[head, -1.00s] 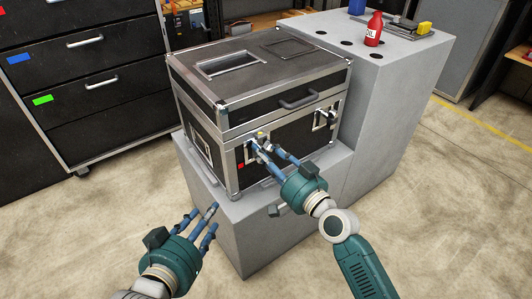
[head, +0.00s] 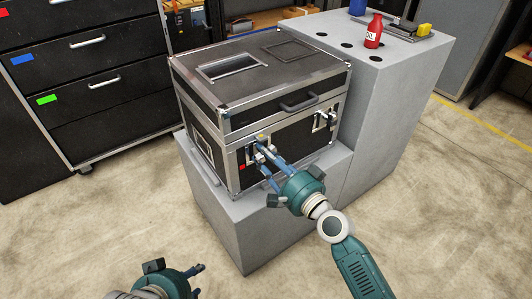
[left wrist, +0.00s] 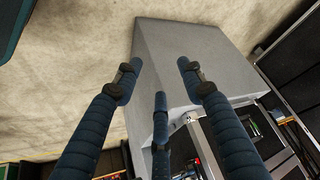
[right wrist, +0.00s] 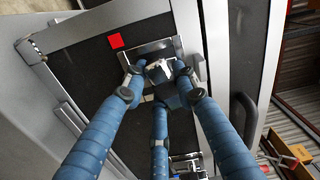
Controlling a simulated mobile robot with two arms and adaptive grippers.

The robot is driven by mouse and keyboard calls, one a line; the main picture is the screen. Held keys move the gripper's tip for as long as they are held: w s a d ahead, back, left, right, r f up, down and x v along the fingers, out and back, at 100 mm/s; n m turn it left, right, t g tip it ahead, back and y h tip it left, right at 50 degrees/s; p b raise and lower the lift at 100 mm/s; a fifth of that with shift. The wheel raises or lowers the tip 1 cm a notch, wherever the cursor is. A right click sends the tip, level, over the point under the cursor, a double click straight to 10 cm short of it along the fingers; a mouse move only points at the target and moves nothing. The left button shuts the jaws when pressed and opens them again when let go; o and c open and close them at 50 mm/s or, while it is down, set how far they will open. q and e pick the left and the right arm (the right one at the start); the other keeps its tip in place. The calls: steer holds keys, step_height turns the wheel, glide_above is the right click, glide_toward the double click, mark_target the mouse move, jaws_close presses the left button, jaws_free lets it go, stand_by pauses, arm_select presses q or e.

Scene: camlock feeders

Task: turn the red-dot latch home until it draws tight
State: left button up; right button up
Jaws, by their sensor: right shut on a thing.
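A black case with metal edges (head: 280,126) stands on a grey block. A small red square mark (head: 243,167) is on its front beside a silver latch (head: 250,156). In the right wrist view the red mark (right wrist: 115,41) lies beside the latch plate (right wrist: 150,52). My right gripper (head: 262,152) is shut on the latch's turning piece (right wrist: 160,70), its fingers on either side and hiding part of it. My left gripper (head: 198,279) is low at the bottom edge, away from the case. In the left wrist view its fingers (left wrist: 155,85) are spread and empty.
A second latch (head: 323,120) is at the right of the case front, below a handle (head: 298,101). The grey block (head: 250,235) rises into a taller part with a red bottle (head: 374,32). A drawer cabinet (head: 85,85) stands left. The floor in front is clear.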

arm_select(q)
steer(key=shift+s+a+f+g+p, duration=0.1)
steer(key=shift+s+a+f+g, duration=0.2)
steer(key=shift+s, duration=0.5)
steer(key=shift+s+a+f+g+p, duration=0.1)
steer(key=shift+s+a+f+g, duration=0.1)
steer(key=shift+s+g, duration=0.4)
steer(key=shift+s+a+f+g+p, duration=0.1)
steer(key=shift+s+a+f+g, duration=0.15)
steer(key=shift+s, duration=0.7)
arm_select(e)
steer(key=shift+m, duration=1.4)
steer(key=o, duration=1.2)
steer(key=shift+c, duration=0.2)
